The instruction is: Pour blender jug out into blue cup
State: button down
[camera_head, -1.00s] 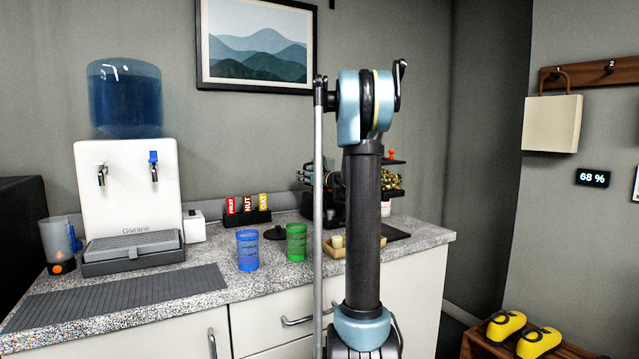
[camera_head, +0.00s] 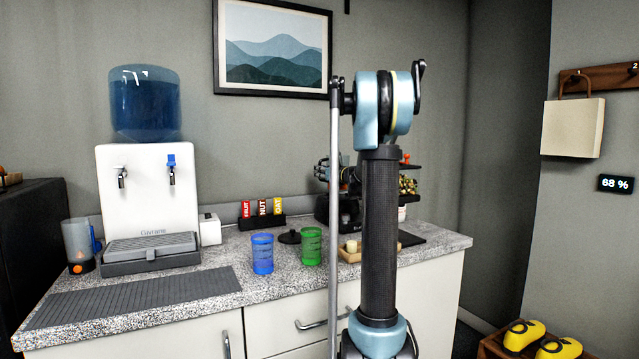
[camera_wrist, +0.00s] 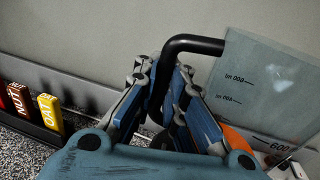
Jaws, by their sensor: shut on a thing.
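The blender jug (camera_wrist: 262,88) is a clear grey vessel with volume marks and a black handle (camera_wrist: 192,42), at the right of the wrist view. My gripper (camera_wrist: 162,78) is shut on that handle. In the head view my gripper (camera_head: 324,172) shows only partly beside my arm, and the jug is hidden behind the arm. I cannot tell the jug's contents. The blue cup (camera_head: 262,254) stands upright on the counter, left of my arm and just left of a green cup (camera_head: 311,246).
The granite counter (camera_head: 225,262) also holds a water dispenser (camera_head: 148,190), a clear container (camera_head: 77,245) at far left, a bar rack (camera_head: 262,222), a dark round lid (camera_head: 289,237) and a wooden tray (camera_head: 350,255). A grey ribbed mat (camera_head: 140,295) lies bare in front.

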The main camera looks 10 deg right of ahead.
jog(key=shift+r, duration=5.75)
